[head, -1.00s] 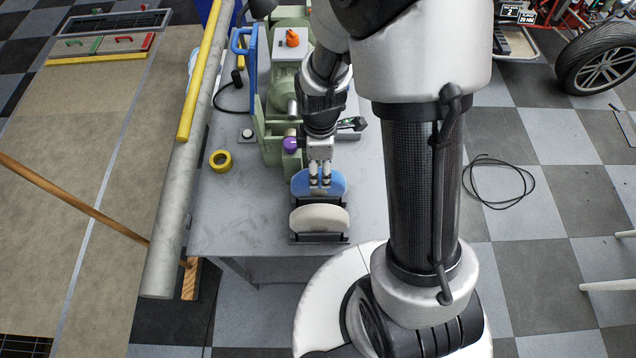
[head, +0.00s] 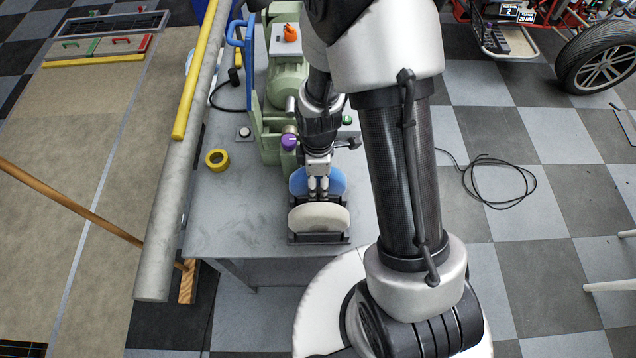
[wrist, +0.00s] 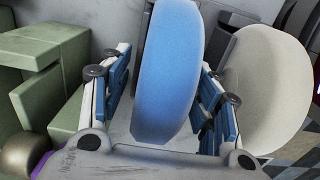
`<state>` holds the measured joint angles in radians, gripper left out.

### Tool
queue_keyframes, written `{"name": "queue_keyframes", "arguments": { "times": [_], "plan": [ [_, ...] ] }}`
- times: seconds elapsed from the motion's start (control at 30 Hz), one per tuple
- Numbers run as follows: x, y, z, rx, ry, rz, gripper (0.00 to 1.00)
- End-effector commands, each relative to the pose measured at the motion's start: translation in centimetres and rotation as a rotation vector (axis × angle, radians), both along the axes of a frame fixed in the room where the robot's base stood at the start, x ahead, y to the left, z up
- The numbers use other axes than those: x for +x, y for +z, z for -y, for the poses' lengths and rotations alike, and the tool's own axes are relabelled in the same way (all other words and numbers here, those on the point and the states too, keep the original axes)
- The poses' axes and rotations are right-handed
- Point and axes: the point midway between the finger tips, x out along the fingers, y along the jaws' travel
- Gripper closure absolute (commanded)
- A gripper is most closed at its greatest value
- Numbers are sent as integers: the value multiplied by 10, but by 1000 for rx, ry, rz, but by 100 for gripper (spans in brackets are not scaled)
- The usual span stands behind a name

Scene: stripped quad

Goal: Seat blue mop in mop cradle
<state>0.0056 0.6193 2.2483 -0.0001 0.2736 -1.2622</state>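The blue mop (head: 334,180), a thick disc, stands upright at the back of the dark mop cradle (head: 320,238), behind a cream mop (head: 318,217). In the wrist view the blue mop (wrist: 168,70) stands between the two fingers of my gripper (wrist: 165,68), with narrow gaps on both sides. My gripper (head: 318,187) reaches down over the mop in the head view and is open around it. Dark cradle parts (wrist: 224,38) show beside the mop in the wrist view. The mop's underside is hidden, so its contact with the cradle cannot be seen.
The cream mop (wrist: 262,85) is close beside the right finger. A green machine (head: 287,85) with a purple knob (head: 289,142) stands behind the cradle. Yellow tape (head: 217,160) lies on the grey bench (head: 240,215), whose front left is clear. A long grey pipe (head: 165,220) runs along the left.

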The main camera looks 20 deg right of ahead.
Motion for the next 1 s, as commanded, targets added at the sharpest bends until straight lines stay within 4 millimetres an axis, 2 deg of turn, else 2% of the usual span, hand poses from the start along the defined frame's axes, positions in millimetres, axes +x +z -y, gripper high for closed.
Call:
{"name": "queue_keyframes", "arguments": {
  "times": [0.07, 0.77, 1.0],
  "plan": [
    [0, 0, 0, 0, 0, 0, 49],
    [0, 0, 0, 0, 0, 0, 96],
    [0, 1, 0, 0, 0, 0, 96]
  ]
}}
